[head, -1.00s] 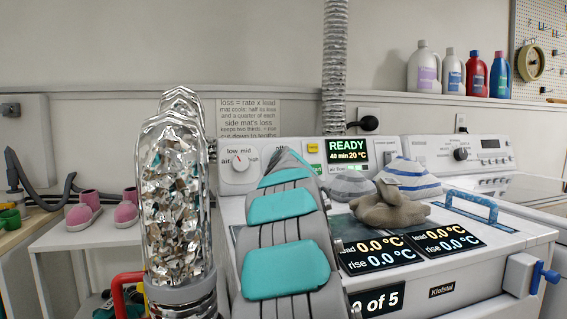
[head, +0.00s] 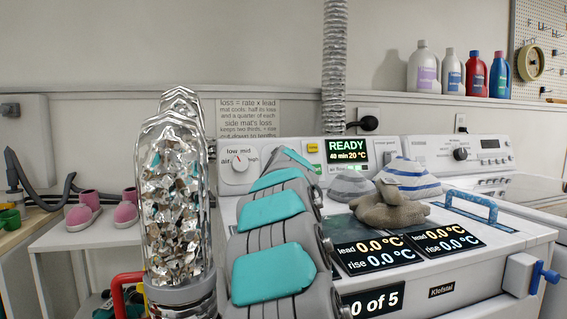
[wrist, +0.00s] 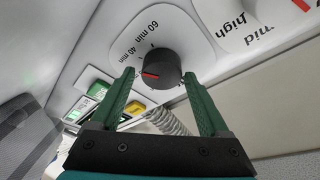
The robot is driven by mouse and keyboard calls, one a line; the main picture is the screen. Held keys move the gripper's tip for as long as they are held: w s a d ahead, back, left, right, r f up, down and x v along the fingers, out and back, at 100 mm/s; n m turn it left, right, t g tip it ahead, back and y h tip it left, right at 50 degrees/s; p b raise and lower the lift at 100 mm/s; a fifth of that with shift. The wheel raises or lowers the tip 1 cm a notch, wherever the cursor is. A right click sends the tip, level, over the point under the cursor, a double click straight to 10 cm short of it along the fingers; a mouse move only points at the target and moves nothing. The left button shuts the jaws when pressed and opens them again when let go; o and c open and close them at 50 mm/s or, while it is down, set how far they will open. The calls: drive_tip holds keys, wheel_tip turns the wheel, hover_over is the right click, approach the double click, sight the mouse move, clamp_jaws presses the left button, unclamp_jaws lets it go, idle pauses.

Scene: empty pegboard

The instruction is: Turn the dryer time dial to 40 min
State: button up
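The dryer time dial (wrist: 160,68) is a round dark knob with a red pointer line on a white panel in the wrist view. Labels "40 min" and "60 min" curve above and left of it. The red line lies on the knob's left side, pointing left, a little below the "40 min" label. My gripper (wrist: 158,76) is open, its two green fingers apart on either side of the knob; I cannot tell whether they touch it. In the head view my arm hides this dial and my gripper. The dryer display (head: 347,151) reads "READY", "40 min", "20 °C".
A heat dial (head: 241,158) marked air, low, mid and high sits on the same panel.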

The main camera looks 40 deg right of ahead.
drive_tip(key=shift+o, duration=0.7)
drive_tip(key=f+b+v, duration=0.1)
drive_tip(key=b+v, duration=0.1)
drive_tip(key=v, duration=0.5)
drive_tip(key=shift+s+a+r, duration=0.3)
drive_tip(key=shift+a+r, duration=0.05)
drive_tip(key=shift+r, duration=0.15)
